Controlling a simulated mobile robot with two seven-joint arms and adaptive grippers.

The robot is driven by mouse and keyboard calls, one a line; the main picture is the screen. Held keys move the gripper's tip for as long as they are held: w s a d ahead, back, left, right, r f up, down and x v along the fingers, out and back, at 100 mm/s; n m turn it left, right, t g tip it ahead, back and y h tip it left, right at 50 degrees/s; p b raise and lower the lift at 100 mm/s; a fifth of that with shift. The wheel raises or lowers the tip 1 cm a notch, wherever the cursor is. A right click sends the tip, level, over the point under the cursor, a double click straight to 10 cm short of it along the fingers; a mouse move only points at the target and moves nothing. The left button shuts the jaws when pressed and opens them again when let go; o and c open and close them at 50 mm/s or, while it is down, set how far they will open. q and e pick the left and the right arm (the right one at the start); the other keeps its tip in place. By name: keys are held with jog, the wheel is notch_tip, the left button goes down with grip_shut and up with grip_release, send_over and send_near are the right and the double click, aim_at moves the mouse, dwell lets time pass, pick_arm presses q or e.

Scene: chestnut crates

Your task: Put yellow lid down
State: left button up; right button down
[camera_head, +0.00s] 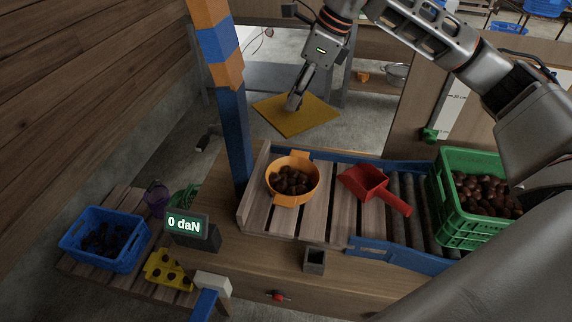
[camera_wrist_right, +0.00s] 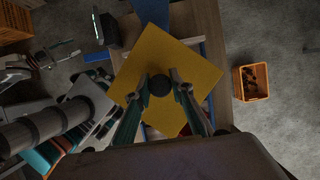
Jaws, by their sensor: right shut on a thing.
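The yellow lid (camera_head: 308,117) is a flat square panel. My right gripper (camera_head: 292,104) is shut on it and holds it in the air beyond the far edge of the work table. In the right wrist view the lid (camera_wrist_right: 190,70) fills the middle, with a dark round knob (camera_wrist_right: 160,85) between the two fingertips (camera_wrist_right: 160,88). The lid hides much of what is under it in that view. My left gripper is not in view.
An orange bowl (camera_head: 307,193) of chestnuts and a red scoop (camera_head: 366,181) sit on the slatted table. A green crate (camera_head: 466,233) of chestnuts stands at the right, a blue crate (camera_head: 118,262) at the lower left. A blue post (camera_head: 235,140) rises left of the lid.

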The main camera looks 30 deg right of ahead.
notch_tip(320, 180, down, 20)
dwell(0.6)
jog(key=shift+f, duration=0.3)
jog(key=shift+f, duration=0.15)
jog(key=c, duration=2.2)
grip_release()
jog(key=o, duration=0.4)
jog(key=shift+o, duration=0.2)
